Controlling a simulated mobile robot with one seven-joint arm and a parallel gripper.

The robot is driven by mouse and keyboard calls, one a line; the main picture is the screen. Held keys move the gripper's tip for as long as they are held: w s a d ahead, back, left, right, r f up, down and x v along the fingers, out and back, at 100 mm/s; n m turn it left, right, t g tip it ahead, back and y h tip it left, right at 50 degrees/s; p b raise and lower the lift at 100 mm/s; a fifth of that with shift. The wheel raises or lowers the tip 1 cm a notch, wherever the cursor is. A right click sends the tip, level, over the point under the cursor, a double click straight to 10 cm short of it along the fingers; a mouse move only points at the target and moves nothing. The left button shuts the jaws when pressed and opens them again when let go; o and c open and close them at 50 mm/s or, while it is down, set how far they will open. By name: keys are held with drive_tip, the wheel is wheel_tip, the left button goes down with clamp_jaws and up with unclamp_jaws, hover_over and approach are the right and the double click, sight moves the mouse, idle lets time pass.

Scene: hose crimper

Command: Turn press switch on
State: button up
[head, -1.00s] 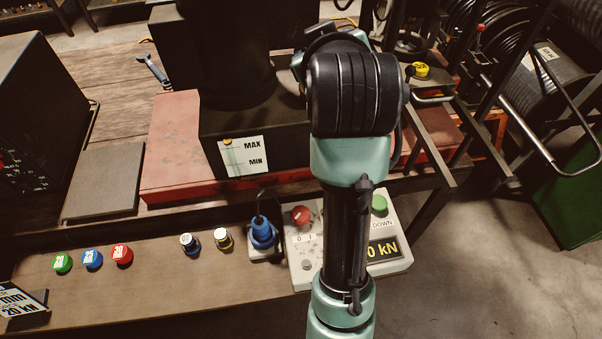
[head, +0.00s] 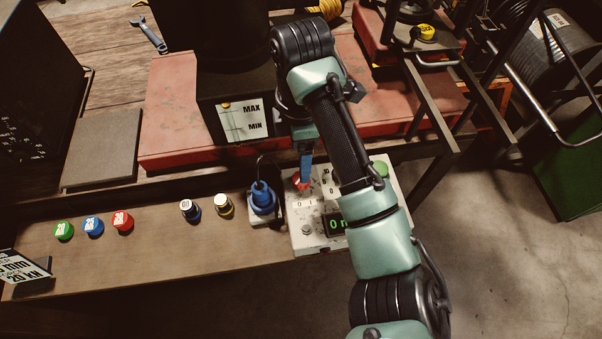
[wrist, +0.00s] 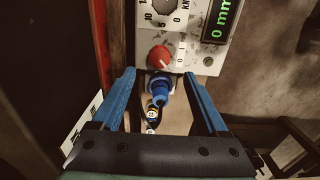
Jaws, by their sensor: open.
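The red rotary switch (head: 300,184), with 0 and 1 marked beside it, sits on the pale control panel (head: 308,242). In the wrist view the red knob (wrist: 159,57) is just beyond the fingertips, roughly centred between them. I cannot tell surely which mark it points to. My gripper (head: 306,168) is open with blue fingers and reaches down over the knob, partly hiding it in the head view. In the wrist view my gripper (wrist: 157,75) has both fingers spread and nothing between them; contact with the knob is not visible.
A blue plug (head: 262,198) stands left of the panel and shows below the knob in the wrist view. A green button (head: 381,168) is at the panel's right. A display (head: 336,225) reads 0. Coloured caps lie on the shelf. The dark press body (head: 235,85) stands behind.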

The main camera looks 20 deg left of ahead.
wheel_tip(320, 180, down, 8)
drive_tip(key=shift+r+p, duration=0.15)
drive_tip(key=shift+p, duration=0.4)
clamp_jaws()
